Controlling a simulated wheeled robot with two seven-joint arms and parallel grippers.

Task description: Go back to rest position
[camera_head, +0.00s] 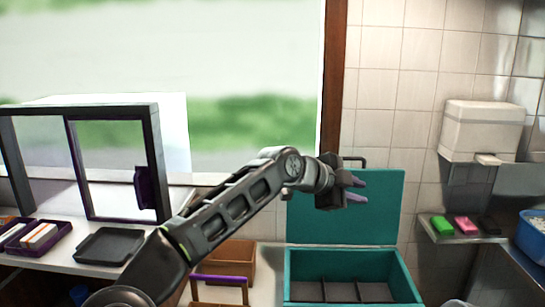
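My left arm comes in from the lower left and reaches up across the middle. My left gripper (358,190) has purple fingers pointing right, with a gap between them and nothing seen in it. It is in front of the raised lid (300,207) of the teal box (353,260), above the box's compartments. The lid stands open with a dark handle on top. My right gripper is not in view.
A brown wooden box (232,264) sits left of the teal box. A shelf at the right holds green (441,225) and pink (466,225) blocks.

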